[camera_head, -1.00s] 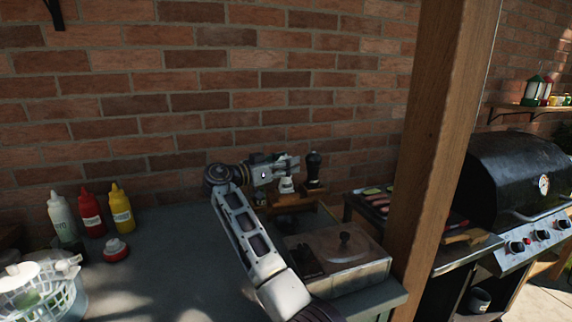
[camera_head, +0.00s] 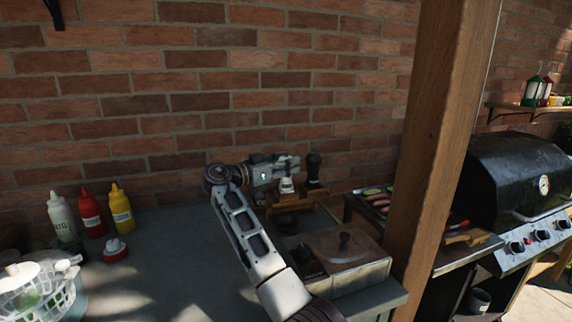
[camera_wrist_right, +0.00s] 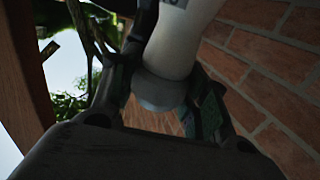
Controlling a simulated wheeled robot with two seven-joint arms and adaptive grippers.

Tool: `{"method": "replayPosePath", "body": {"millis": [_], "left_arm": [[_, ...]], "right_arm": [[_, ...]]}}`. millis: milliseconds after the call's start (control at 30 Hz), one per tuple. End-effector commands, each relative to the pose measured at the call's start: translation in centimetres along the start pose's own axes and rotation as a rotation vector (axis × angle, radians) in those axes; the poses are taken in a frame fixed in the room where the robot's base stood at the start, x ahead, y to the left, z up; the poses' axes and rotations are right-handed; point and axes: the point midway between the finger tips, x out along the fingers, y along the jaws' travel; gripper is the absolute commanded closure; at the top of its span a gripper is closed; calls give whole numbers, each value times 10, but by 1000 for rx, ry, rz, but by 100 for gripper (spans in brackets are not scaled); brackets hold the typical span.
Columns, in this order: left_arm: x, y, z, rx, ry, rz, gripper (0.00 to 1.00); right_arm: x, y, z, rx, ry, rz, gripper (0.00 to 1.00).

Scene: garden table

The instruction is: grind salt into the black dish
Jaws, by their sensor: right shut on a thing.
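The salt grinder is white with a grey end. It shows just below my right gripper (camera_head: 285,165) in the head view (camera_head: 287,186). In the right wrist view (camera_wrist_right: 172,48) it stands between the two fingers, which are shut on it. A black grinder (camera_head: 314,167) stands upright just right of the gripper, on a wooden rack (camera_head: 300,201). A small dark round thing, probably the black dish (camera_head: 287,222), sits in front of the rack, partly hidden by my arm. My left gripper is not in view.
A wooden post (camera_head: 430,150) and a grill (camera_head: 525,185) are further right. Squeeze bottles (camera_head: 91,214), a red-and-white container (camera_head: 115,250) and a white basket (camera_head: 35,290) are at left. The middle-left counter is clear.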

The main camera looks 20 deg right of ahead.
Motion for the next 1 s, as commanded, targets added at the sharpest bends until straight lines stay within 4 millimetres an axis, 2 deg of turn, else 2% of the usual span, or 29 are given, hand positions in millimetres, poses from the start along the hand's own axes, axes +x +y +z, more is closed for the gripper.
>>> {"method": "replayPosePath", "body": {"millis": [233,267,433,800,1000], "left_arm": [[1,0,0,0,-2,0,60],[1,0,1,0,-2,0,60],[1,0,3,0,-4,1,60],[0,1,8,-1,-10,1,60],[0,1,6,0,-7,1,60]], "right_arm": [[0,0,2,-3,-2,0,79],[0,0,2,-3,-2,0,51],[0,0,1,-2,-2,0,31],[0,0,-1,0,0,0,31],[0,0,-10,1,0,0,31]]}}
